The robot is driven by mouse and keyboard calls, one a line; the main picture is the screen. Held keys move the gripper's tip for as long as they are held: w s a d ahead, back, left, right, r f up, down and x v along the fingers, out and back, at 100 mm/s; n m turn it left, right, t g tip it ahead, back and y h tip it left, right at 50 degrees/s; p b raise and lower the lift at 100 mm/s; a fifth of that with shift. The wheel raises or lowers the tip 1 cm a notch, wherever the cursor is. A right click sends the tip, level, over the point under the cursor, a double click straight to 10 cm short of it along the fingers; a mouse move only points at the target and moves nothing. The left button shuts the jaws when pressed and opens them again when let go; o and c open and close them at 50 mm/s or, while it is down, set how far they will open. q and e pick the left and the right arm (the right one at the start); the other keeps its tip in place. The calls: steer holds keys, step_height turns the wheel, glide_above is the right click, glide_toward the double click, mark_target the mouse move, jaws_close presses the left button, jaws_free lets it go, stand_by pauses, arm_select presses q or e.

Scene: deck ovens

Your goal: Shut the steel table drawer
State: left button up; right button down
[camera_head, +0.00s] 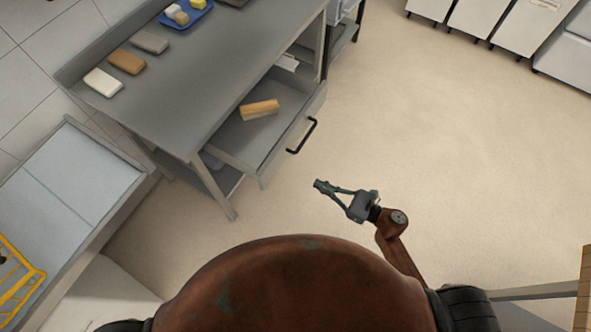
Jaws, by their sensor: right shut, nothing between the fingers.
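The steel table (207,75) stands at the upper left. Its drawer (240,144) is pulled open toward the floor side, with a black bar handle (302,136) on its front. A wooden-looking block (259,110) lies inside the drawer. My right gripper (318,185) is shut and empty, in front of the drawer, below and a little right of the handle and apart from it. My left gripper is not in view.
Several blocks, including a brown one (127,61), and a blue tray (188,17) sit on the table top. A grey-topped counter (75,185) with a yellow rack (20,283) is at left. The floor (450,150) to the right is clear. White cabinets (490,25) line the top right.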

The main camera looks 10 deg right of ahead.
mark_target(278, 163)
steer(key=x, duration=1.3)
steer(key=shift+w+a+r+p, duration=0.1)
steer(key=shift+w+a+p, duration=0.05)
steer(key=shift+a+p, duration=0.15)
steer(key=shift+w+a, duration=0.15)
steer(key=shift+w, duration=0.05)
